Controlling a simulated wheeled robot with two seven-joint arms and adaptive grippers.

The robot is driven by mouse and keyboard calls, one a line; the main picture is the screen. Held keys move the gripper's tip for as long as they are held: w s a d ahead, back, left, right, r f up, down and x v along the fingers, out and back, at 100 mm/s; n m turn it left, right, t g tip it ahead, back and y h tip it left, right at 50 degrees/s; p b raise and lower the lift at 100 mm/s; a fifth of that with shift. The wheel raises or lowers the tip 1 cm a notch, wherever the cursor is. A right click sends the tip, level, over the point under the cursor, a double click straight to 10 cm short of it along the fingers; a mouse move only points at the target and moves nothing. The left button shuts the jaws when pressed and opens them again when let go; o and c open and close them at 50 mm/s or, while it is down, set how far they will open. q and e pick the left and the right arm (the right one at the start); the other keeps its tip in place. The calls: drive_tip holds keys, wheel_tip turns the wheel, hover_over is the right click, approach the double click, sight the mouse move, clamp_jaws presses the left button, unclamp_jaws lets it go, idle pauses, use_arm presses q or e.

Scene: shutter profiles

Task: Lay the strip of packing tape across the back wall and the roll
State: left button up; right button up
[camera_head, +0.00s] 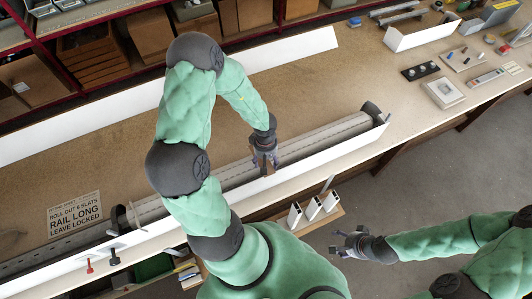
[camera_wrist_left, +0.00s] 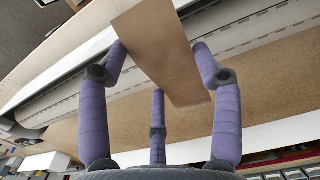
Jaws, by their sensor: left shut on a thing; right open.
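My left gripper (camera_head: 265,160) is shut on a brown strip of packing tape (camera_wrist_left: 162,45). In the left wrist view the strip stands out between the purple fingers and covers part of the roll behind it. The roll (camera_head: 325,136) is a long grey slatted shutter lying in a trough along the bench front; it also shows in the left wrist view (camera_wrist_left: 75,95). I cannot tell whether the strip touches it. A long white wall (camera_head: 100,112) runs along the back of the bench. My right gripper (camera_head: 355,245) is open and empty, in front of the bench over the floor.
A low white wall (camera_head: 335,153) edges the trough's front. A sign (camera_head: 74,213) lies at left on the brown bench top. White blocks (camera_head: 312,209) stand on a small shelf in front. Small parts and a white tray (camera_head: 420,33) lie at right. Shelves with boxes line the back.

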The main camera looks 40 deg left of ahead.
use_arm(q)
drive_tip(key=shift+w+a+f+b, duration=0.1)
drive_tip(key=shift+a+f+b, duration=0.05)
drive_tip(key=shift+f+b, duration=0.35)
drive_tip(key=shift+w+a+f+b, duration=0.1)
drive_tip(key=shift+f+b, duration=0.3)
drive_tip(key=shift+b, duration=0.05)
wheel_tip(320, 180, down, 2)
drive_tip(key=b, duration=0.3)
drive_tip(key=shift+f, duration=0.2)
drive_tip(key=f+b, duration=0.1)
drive_tip(key=b, duration=0.1)
drive_tip(key=shift+d+f+b, duration=0.1)
drive_tip(key=shift+f+b, duration=0.2)
drive_tip(key=shift+f, duration=0.8)
drive_tip(key=shift+s+f, duration=0.1)
drive_tip(key=shift+f, duration=0.3)
drive_tip(key=o, duration=0.8)
drive_tip(key=shift+o, duration=0.2)
